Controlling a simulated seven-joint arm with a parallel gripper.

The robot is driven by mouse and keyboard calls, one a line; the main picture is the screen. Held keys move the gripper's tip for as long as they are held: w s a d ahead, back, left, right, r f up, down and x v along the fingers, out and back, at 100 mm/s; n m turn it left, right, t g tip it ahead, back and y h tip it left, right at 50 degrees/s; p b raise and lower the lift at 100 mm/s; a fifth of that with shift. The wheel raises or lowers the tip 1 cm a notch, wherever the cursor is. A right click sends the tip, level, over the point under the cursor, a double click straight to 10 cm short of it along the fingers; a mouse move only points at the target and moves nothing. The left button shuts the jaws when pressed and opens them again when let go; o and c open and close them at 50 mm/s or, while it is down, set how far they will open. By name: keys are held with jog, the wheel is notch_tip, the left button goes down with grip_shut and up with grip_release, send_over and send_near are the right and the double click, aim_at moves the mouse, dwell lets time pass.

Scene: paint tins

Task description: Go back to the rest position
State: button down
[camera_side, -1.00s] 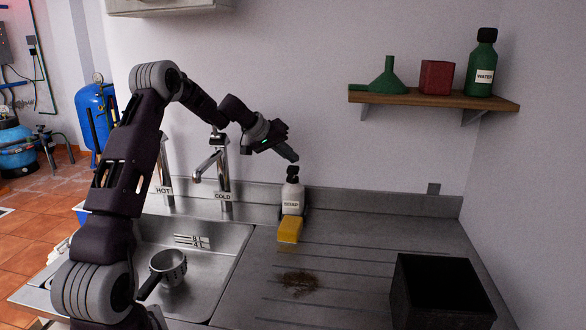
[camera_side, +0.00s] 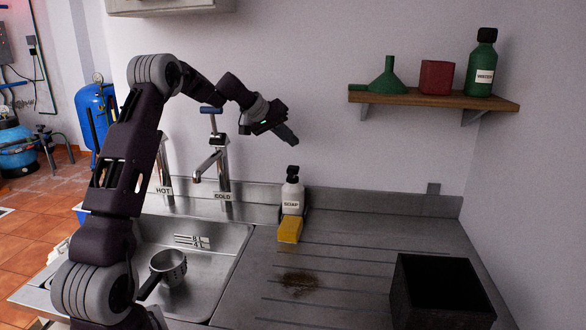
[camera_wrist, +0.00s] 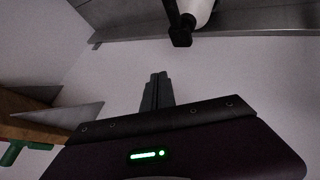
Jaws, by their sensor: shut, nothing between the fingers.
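My gripper (camera_side: 291,138) is shut and empty in the side view. It hangs in the air above and slightly left of the soap bottle, clear of it. In the wrist view its closed fingers (camera_wrist: 156,92) point toward the wall. The white soap bottle (camera_side: 292,196) with a black cap stands upright at the back of the counter, and part of it shows at the top of the wrist view (camera_wrist: 196,10). A yellow sponge (camera_side: 289,230) lies in front of the bottle.
A metal sink (camera_side: 215,262) holds a metal pot (camera_side: 170,266). The cold tap (camera_side: 222,170) stands behind it. A brown stain (camera_side: 300,281) marks the counter. A black bin (camera_side: 440,290) stands at right. A wall shelf (camera_side: 430,99) holds a funnel, a red box and a green bottle.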

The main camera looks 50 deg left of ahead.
dwell(0.7)
jog(key=s+d+r+m+g+h, duration=0.15)
jog(key=s+d+r, duration=0.25)
jog(key=d, duration=0.7)
jog(key=s+d+r+m+g, duration=0.1)
jog(key=s+d+r+m, duration=0.2)
jog(key=d, duration=0.7)
jog(key=s+d+m, duration=0.2)
jog(key=s+d, duration=0.8)
jog(key=s, duration=0.4)
jog(key=s+d+f+m+y, duration=0.1)
jog(key=s+f, duration=0.2)
jog(key=s, duration=0.5)
jog(key=s+d+f+m+g+y, duration=0.1)
jog(key=s+d+f, duration=0.1)
jog(key=s, duration=0.7)
jog(key=shift+s+d+f, duration=0.15)
jog(key=shift+s+f, duration=0.05)
jog(key=shift+f, duration=0.5)
